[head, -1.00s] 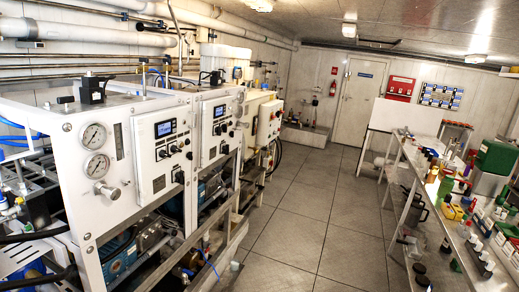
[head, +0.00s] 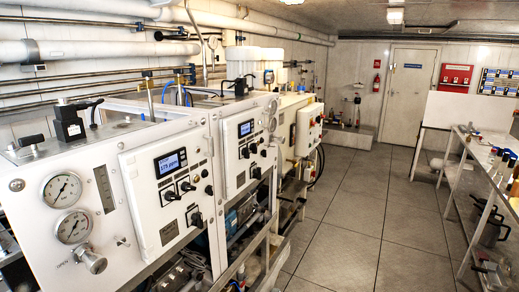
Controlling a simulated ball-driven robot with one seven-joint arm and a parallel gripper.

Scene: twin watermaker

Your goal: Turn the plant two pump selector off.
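Two white plant units stand in a row on the left. The near control panel (head: 150,205) has a lit blue display (head: 170,163), small black knobs (head: 187,187) and a larger black selector (head: 195,218) low on its right. The farther control panel (head: 232,165) has the same layout, with a display (head: 245,128), small knobs (head: 253,148) and a lower selector (head: 257,172). I cannot read which panel is plant two, nor the selector positions. My gripper is not in view.
Two round gauges (head: 62,190) and a metal valve knob (head: 92,261) are on the near unit's front. Tiled floor (head: 345,225) lies clear right of the units. A bench (head: 485,175) with bottles stands at right. A door (head: 408,95) is at the back.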

